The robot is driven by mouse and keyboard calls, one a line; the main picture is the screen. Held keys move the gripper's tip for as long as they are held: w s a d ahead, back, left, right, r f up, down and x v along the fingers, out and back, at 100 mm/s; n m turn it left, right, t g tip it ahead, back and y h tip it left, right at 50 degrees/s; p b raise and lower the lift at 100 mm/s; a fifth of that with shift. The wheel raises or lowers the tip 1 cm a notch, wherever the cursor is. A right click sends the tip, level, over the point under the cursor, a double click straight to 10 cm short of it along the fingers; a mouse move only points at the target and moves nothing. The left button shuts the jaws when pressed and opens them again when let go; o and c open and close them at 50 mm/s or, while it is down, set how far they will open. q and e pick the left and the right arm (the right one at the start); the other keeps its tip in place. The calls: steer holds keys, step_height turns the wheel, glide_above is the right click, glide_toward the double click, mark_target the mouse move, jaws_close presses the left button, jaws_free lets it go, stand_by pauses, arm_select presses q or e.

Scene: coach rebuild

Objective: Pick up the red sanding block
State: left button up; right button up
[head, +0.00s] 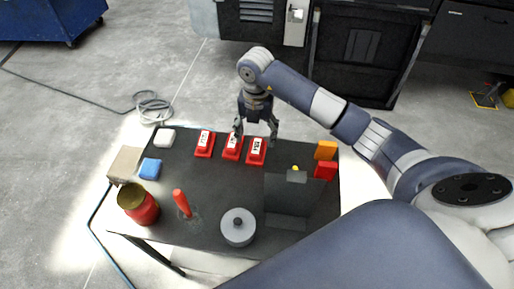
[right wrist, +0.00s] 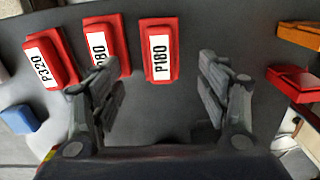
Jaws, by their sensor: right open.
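Three red sanding blocks with white labels lie in a row near the far edge of the dark table (head: 215,185). In the right wrist view they are the P320 block (right wrist: 50,58), a middle block (right wrist: 104,40) whose label is partly hidden and ends in 80, and the P180 block (right wrist: 157,52). In the head view the P180 block (head: 256,152) is the rightmost. My right gripper (head: 255,140) points down over the middle and P180 blocks. Its fingers (right wrist: 160,95) are open with nothing between them; the P180 block lies just ahead of the gap. My left gripper is not in view.
A plain red block (head: 325,171) and an orange block (head: 326,150) lie at right. Blue (head: 150,169) and white (head: 165,138) blocks lie left.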

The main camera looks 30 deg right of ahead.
mark_target(257, 147)
steer(key=shift+f, duration=0.65)
step_height(257, 147, down, 5)
steer(key=shift+d+r+p, duration=0.1)
steer(key=shift+r+p, duration=0.1)
steer(key=shift+p, duration=0.8)
steer(key=shift+w+f, duration=0.1)
steer(key=shift+f, duration=0.2)
steer(key=shift+c, duration=0.9)
steer(key=c, duration=1.3)
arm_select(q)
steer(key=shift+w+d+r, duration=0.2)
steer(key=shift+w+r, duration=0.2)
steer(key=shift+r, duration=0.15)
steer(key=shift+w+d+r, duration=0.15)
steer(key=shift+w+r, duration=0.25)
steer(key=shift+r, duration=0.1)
arm_select(e)
jaws_close()
